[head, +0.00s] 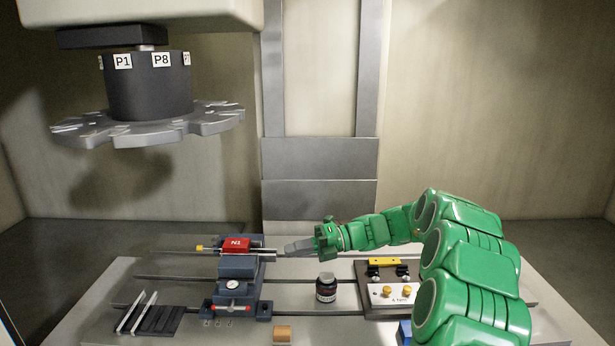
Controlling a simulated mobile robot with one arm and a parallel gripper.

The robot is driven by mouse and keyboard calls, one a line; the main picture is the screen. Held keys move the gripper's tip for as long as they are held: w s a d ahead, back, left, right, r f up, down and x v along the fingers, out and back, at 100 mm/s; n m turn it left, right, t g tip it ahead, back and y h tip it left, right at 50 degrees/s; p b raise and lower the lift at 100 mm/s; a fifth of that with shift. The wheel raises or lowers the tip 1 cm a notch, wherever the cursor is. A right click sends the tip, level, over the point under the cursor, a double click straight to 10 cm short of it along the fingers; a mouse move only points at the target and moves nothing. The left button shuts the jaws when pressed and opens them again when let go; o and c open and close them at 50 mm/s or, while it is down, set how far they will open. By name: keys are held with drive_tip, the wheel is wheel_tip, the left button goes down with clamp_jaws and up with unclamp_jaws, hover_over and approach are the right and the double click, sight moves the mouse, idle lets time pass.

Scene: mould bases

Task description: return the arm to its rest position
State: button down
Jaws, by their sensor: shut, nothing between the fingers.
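My green arm (470,245) reaches in from the lower right, over the right part of the machine table. My gripper (298,248) points left, with its grey fingers shut and nothing seen held in them. The fingertips are close to the right side of the blue-grey vise (238,268), at the height of its upper jaw. I cannot tell whether they touch it.
A fixture plate with a yellow bar (385,262) lies near my arm. A tool carousel (148,95) hangs upper left.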

drive_tip(key=s+d+r+n+g+h, duration=0.15)
drive_tip(key=s+n+h, duration=0.25)
drive_tip(key=s+n, duration=0.65)
drive_tip(key=s+r+n+h, duration=0.3)
drive_tip(key=s+n+h, duration=0.15)
drive_tip(key=s, duration=1.05)
drive_tip(key=s+d+f+n+t+h, duration=0.1)
drive_tip(key=s+d+f+n+h, duration=0.1)
drive_tip(key=s+d+n+h, duration=0.2)
drive_tip(key=s+d+f+n+t+h, duration=0.2)
drive_tip(key=s+d+n, duration=0.9)
drive_tip(key=s, duration=0.6)
drive_tip(key=shift+d+h, duration=0.85)
